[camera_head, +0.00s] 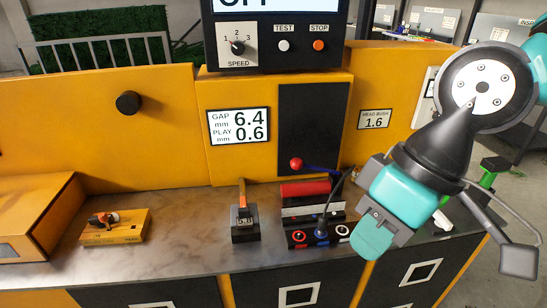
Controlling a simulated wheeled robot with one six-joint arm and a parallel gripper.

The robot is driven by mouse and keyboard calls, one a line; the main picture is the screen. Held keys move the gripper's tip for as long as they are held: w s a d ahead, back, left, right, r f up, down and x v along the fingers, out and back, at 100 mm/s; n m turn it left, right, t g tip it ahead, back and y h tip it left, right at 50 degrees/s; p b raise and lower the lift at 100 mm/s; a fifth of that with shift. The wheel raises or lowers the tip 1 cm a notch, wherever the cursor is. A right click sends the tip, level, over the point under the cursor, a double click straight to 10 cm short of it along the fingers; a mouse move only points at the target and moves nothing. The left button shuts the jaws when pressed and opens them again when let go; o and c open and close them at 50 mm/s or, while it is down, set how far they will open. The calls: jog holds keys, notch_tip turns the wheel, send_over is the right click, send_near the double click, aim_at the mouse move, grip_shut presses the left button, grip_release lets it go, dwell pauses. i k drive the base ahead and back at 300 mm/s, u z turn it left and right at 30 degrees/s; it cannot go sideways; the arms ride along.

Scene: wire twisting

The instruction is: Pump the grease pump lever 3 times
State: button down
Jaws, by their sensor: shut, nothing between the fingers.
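A lever with a red ball knob (296,164) and a thin dark blue rod stands out in front of the dark panel at the centre. It looks like the grease pump lever, though its pivot at the right is hard to make out. A red cylinder (305,189) lies just below it, behind a dark block with coloured round fittings. My gripper (370,243) is at the right, pointing down with its teal fingers shut and empty. It is to the right of and lower in the picture than the red knob, apart from it.
The block with round fittings (321,235) and a black cable (334,191) sit left of my gripper. A control box (277,40) overhangs above.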

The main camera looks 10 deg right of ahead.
aim_at(296, 163)
jog(key=z, duration=0.05)
jog(key=i, duration=1)
jog(key=u, duration=0.05)
